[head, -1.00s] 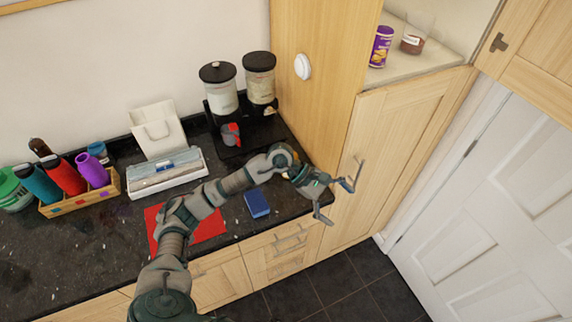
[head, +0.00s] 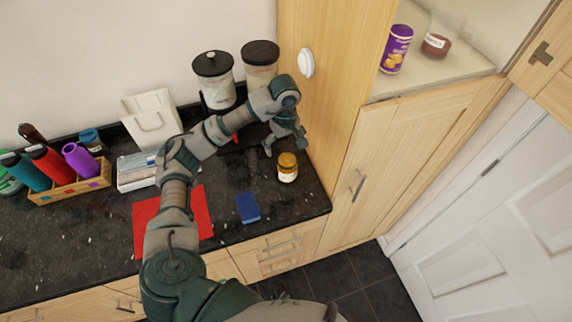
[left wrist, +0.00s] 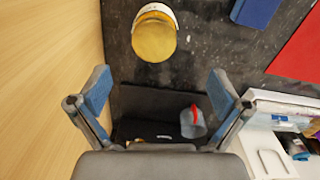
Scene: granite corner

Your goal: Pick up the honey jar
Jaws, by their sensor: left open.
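The honey jar (head: 287,168), small with a golden-yellow lid, stands upright on the dark granite counter near the tall wooden cabinet. In the left wrist view the jar (left wrist: 154,37) shows from above, at the top centre, beyond the fingertips. My left gripper (head: 285,147) is open and empty, pointing down just behind the jar in the head view, apart from it. In the left wrist view its two fingers (left wrist: 160,84) are spread wide with bare counter and a dark base between them. My right gripper is in neither view.
A blue sponge-like block (head: 248,208) and a red mat (head: 205,212) lie near the counter's front. Two black-lidded dispensers (head: 213,78) stand behind my arm. The wooden cabinet side (head: 318,120) rises close to the right. Counter in front of the jar is clear.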

